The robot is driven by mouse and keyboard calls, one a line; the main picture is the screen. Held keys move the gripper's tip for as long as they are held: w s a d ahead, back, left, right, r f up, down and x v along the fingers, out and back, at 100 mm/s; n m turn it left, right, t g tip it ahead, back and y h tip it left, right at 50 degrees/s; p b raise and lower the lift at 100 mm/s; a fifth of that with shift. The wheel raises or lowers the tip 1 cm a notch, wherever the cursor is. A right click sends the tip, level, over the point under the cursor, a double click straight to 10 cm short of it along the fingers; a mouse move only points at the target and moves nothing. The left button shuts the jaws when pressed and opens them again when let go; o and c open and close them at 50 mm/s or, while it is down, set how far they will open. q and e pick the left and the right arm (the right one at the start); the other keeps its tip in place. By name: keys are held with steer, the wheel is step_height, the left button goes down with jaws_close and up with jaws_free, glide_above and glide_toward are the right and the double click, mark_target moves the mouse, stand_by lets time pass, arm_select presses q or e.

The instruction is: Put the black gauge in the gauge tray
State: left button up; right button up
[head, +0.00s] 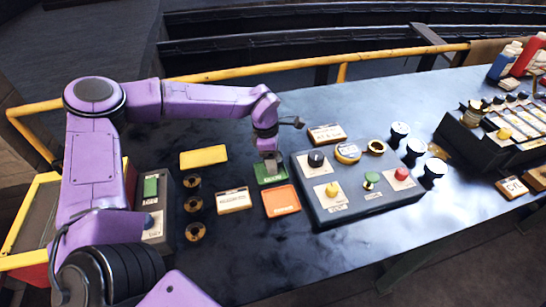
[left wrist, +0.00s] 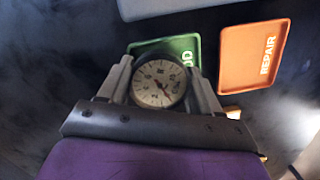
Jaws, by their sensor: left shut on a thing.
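In the left wrist view, my left gripper (left wrist: 160,88) is shut on a round gauge (left wrist: 158,86) with a cream dial, dark markings and a dark rim. Its fingers sit on both sides of the gauge, dial facing the camera. In the head view my left gripper (head: 269,158) is over a small green tray (head: 271,180); the gauge is hard to make out there. The green tray (left wrist: 188,46), lettered partly "OD", shows behind the gauge; whether they touch I cannot tell. No tray is readable as "gauge". My right gripper is not in view.
An orange "REPAIR" tray (head: 282,201) lies beside the green one, with a yellow tray (head: 203,156) to the left. A grey control box (head: 355,200) with coloured knobs stands close right. Dark round pieces (head: 194,204) line the left; several white-topped pieces (head: 415,147) stand right.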

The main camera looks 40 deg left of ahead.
arm_select(q)
steer(key=shift+s+r, duration=0.15)
steer(key=shift+s, duration=0.4)
steer(key=shift+s+r, duration=0.15)
steer(key=shift+s, duration=0.5)
steer(key=shift+f, duration=0.3)
steer(key=o, duration=1.2)
steer(key=shift+w+f, duration=0.15)
steer(key=shift+w, duration=0.3)
steer(key=shift+o, duration=0.4)
steer(key=shift+w, duration=0.15)
steer(key=shift+s, duration=0.25)
steer(key=shift+r, duration=0.35)
step_height(320, 180, up, 12)
steer(key=a+b, duration=0.1)
steer(key=shift+s+a, duration=0.3)
steer(key=shift+s, duration=0.1)
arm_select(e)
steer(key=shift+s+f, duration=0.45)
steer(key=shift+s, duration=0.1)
